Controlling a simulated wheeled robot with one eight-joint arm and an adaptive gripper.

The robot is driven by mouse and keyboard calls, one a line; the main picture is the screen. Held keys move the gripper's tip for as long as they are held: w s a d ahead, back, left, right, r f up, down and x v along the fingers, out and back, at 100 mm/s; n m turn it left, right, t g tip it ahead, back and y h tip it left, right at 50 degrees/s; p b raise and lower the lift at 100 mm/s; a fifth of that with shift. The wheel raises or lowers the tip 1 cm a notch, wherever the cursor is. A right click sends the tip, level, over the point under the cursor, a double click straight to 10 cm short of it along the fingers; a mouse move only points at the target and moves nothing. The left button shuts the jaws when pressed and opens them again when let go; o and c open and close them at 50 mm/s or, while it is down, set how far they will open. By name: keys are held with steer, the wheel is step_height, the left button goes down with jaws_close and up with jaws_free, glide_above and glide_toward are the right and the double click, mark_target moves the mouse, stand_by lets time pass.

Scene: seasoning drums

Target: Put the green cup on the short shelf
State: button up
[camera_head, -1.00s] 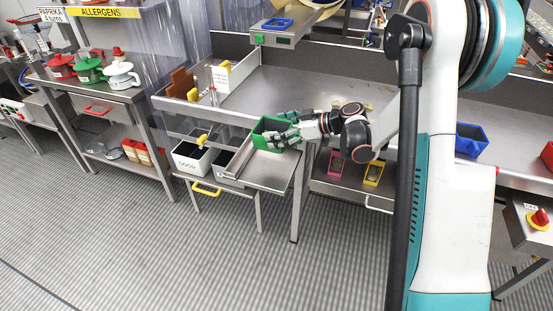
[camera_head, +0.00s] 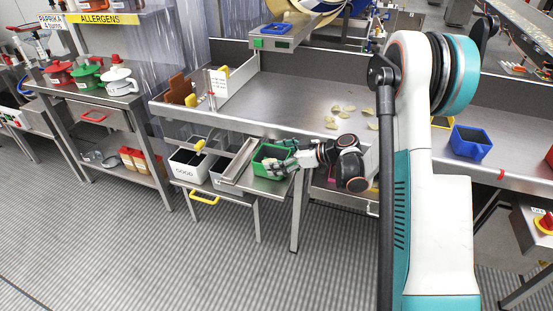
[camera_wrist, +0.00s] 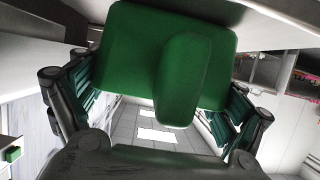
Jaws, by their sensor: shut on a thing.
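The green cup (camera_head: 268,154) is a square, box-like cup with a dark inside, upright in the head view. It is over or on the short metal shelf (camera_head: 262,184) at the front of the workbench; I cannot tell whether it touches the surface. My gripper (camera_head: 282,163) reaches in from the right and is shut on the cup. In the wrist view the green cup (camera_wrist: 130,50) fills the top middle, its rounded handle pointing at the camera, between the two ribbed fingers of my gripper (camera_wrist: 155,100). Its underside is hidden.
A slanted metal rail (camera_head: 238,160) lies just left of the cup. A white bin marked GOOD (camera_head: 188,165) is farther left. Pale chips (camera_head: 340,110) lie on the workbench (camera_head: 290,95). The floor in front is clear.

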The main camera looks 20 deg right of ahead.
steer(key=shift+f, duration=0.1)
steer(key=o, duration=0.8)
steer(key=shift+d, duration=0.15)
steer(key=p+v, duration=0.4)
steer(key=v, duration=0.8)
steer(key=shift+r, duration=0.2)
